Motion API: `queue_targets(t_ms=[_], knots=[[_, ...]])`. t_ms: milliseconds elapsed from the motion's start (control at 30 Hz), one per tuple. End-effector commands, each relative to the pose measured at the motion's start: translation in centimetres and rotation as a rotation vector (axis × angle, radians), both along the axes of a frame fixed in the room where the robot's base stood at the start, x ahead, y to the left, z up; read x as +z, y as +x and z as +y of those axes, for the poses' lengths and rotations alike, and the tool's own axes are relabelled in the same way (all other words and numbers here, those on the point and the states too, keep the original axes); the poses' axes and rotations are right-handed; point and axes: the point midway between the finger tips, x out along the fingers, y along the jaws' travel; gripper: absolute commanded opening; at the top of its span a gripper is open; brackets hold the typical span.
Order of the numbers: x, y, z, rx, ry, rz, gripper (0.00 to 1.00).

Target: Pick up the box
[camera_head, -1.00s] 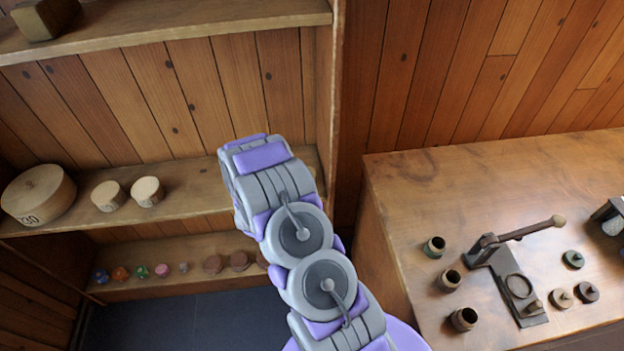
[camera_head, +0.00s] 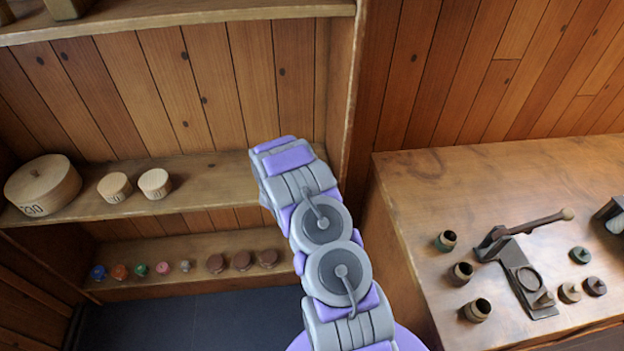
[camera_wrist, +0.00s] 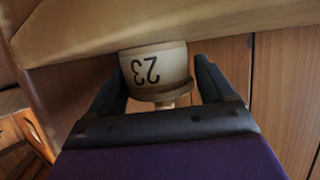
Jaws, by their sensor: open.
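A pale round wooden box (camera_wrist: 155,70) marked 23, with a darker-rimmed lid and a small knob, shows in the wrist view. It appears upside down there, base against the shelf (camera_wrist: 85,38) at the top of the picture. My gripper (camera_wrist: 161,82) is open, with one dark finger on each side of the box. I cannot tell whether either finger touches it. In the head view my arm reaches to the middle shelf (camera_head: 215,190), and its links hide the gripper and this box.
Other round boxes, a large one (camera_head: 42,186) and two small ones (camera_head: 115,188) (camera_head: 154,184), stand left on the same shelf. Small coloured knobs (camera_head: 120,271) and brown discs (camera_head: 242,261) line the lower shelf. A wooden counter (camera_head: 500,190) with a lever press (camera_head: 520,270) and small pots (camera_head: 460,273) is at right.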

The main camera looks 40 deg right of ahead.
Motion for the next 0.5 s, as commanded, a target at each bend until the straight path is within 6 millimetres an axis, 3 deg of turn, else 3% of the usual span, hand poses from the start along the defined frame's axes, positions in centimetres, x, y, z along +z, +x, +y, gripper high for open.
queue_targets(t_ms=[133, 300, 500], knots=[[-0.7, 0.0, -1.5, -0.006, 0.014, 0.002, 0.81], [-0.9, 0.0, -1.9, -0.006, 0.02, 0.002, 0.81], [-0.5, 0.0, -1.3, -0.009, 0.009, -0.001, 0.62]])
